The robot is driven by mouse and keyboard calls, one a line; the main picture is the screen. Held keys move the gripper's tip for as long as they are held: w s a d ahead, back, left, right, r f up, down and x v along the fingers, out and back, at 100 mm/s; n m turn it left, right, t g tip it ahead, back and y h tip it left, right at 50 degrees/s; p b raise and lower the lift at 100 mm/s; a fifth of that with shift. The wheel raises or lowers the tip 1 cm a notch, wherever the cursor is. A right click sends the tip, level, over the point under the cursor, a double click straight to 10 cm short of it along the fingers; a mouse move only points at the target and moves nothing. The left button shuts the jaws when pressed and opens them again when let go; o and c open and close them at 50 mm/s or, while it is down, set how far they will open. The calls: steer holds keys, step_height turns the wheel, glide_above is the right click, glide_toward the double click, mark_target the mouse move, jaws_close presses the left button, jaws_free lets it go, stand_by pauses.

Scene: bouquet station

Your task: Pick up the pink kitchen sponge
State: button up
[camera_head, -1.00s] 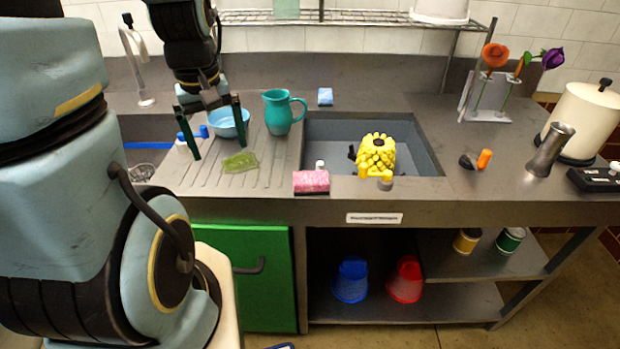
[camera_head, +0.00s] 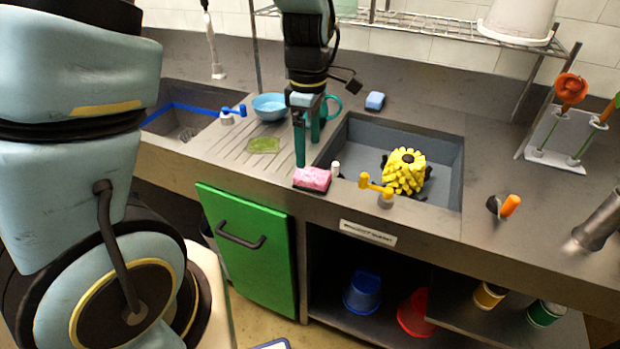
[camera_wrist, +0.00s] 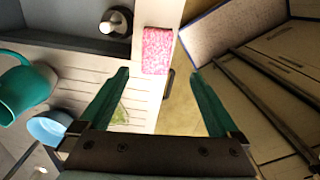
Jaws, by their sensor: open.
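The pink kitchen sponge (camera_head: 312,179) lies on the counter's front edge, by the left front corner of the right sink. It also shows in the wrist view (camera_wrist: 157,51), ahead of the fingertips and between their lines. My gripper (camera_head: 308,145) is open and empty. It is above the counter just behind the sponge, pointing down, and apart from it. In the wrist view both green fingers (camera_wrist: 165,78) are spread wide with nothing between them.
The teal pitcher (camera_wrist: 25,88) and blue bowl (camera_head: 270,106) stand behind my gripper. A green cloth-like piece (camera_head: 263,145) lies on the drainboard. A yellow tap (camera_head: 376,186) and white-topped item (camera_head: 335,168) are right of the sponge. The sink holds a yellow bristly object (camera_head: 405,170).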

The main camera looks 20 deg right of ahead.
mark_target(312, 173)
step_height(312, 173, down, 3)
steer(key=shift+f, duration=0.2)
steer(key=shift+w+d+f+p, duration=0.1)
steer(key=shift+d+f+p, duration=0.15)
steer(key=shift+f+p, duration=0.8)
steer(key=shift+d+f+p, duration=0.2)
steer(key=shift+f+p, duration=0.05)
steer(key=shift+f, duration=1.45)
steer(key=shift+c, duration=0.2)
steer(key=c, duration=1.4)
steer(key=shift+r, duration=0.1)
step_height(312, 173, up, 10)
steer(key=shift+f+b, duration=0.1)
steer(key=shift+b, duration=1.05)
steer(key=o, duration=0.8)
steer(key=c, duration=0.6)
